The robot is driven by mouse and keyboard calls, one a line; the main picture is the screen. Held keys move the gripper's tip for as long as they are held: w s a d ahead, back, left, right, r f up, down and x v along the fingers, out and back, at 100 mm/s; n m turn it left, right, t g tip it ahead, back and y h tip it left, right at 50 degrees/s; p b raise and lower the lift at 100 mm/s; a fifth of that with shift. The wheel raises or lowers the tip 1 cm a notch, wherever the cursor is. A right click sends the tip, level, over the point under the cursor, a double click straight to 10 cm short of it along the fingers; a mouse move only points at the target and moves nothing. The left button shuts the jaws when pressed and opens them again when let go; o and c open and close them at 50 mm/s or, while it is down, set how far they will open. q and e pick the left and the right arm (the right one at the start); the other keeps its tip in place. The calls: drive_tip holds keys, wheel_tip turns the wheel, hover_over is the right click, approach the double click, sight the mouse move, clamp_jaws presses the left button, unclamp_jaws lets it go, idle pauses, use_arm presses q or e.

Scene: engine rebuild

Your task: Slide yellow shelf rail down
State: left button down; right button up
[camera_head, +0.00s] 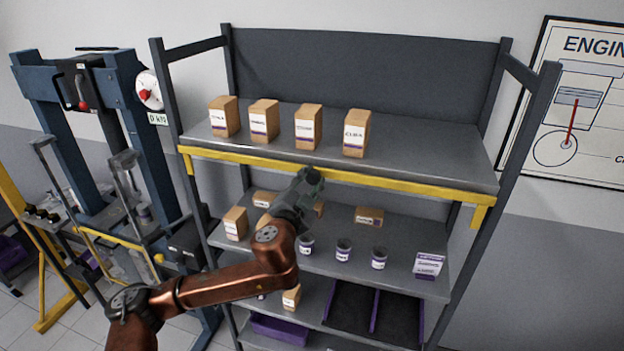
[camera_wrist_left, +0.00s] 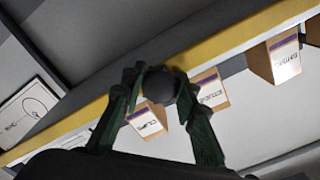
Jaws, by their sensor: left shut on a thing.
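The yellow shelf rail (camera_head: 400,183) runs along the front edge of the upper shelf, with a short yellow piece hanging down at each end. It crosses the left wrist view (camera_wrist_left: 230,38) diagonally. My left gripper (camera_head: 309,178) is at the middle of the rail. In the left wrist view its green-grey fingers (camera_wrist_left: 160,88) are shut around a dark round knob (camera_wrist_left: 160,84) that overlaps the rail in the picture. How the knob joins the rail is hidden. My right gripper is not in view.
Several cardboard boxes (camera_head: 308,127) stand on the upper shelf (camera_head: 420,150), behind the rail. The shelf below holds boxes, small jars (camera_head: 343,249) and a white-purple carton (camera_head: 428,265). Dark bins (camera_head: 350,307) sit lower. A blue press (camera_head: 140,130) stands at left.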

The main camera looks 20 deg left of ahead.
use_arm(q)
drive_tip(key=c, duration=1.9)
unclamp_jaws()
drive_tip(key=shift+f, duration=0.4)
drive_tip(key=shift+c, duration=0.2)
drive_tip(key=o, duration=0.4)
drive_tip(key=shift+r, duration=0.1)
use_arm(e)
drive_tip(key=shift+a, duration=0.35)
use_arm(q)
drive_tip(key=shift+o, duration=0.2)
drive_tip(key=shift+r, duration=0.1)
drive_tip(key=shift+s, duration=0.25)
drive_tip(key=s, duration=1.1)
drive_tip(key=shift+s+a, duration=0.2)
drive_tip(key=shift+s, duration=0.05)
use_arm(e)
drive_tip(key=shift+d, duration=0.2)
